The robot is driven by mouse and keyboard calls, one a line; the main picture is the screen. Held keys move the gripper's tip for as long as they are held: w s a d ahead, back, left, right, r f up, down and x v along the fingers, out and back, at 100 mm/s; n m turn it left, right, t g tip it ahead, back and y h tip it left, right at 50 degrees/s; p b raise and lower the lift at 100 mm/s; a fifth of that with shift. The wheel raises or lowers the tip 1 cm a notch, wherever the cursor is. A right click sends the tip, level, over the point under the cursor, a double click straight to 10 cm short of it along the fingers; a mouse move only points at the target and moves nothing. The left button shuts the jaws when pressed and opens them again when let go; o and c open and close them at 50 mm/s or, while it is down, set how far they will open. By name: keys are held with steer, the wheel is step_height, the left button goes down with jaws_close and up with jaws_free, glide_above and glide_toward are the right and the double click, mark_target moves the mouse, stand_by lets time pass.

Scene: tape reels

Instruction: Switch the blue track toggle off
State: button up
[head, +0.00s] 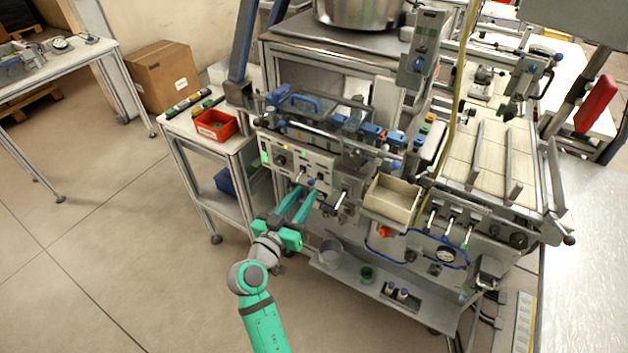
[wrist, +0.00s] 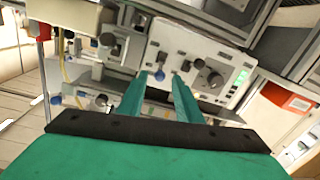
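A pale control panel (head: 284,154) is on the front of the machine; it also shows in the wrist view (wrist: 221,94). A small blue-tipped toggle (wrist: 160,75) shows in the wrist view, between the tips of my fingers; in the head view a blue spot (head: 311,182) shows at the same place. My gripper (head: 308,190) reaches toward the panel with its two teal fingers apart. In the wrist view the gripper (wrist: 159,74) is open, with nothing held. I cannot tell whether a finger touches the toggle, or which way the toggle is set.
The panel also carries a black knob (wrist: 208,75) and a green display (wrist: 242,76). A beige open box (head: 392,201) juts out right of my gripper. A red bin (head: 216,125) stands on a side table at left. The floor at left is clear.

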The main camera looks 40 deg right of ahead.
mark_target(314, 181)
steer(key=x, duration=0.7)
steer(key=shift+w, duration=0.1)
jaws_close()
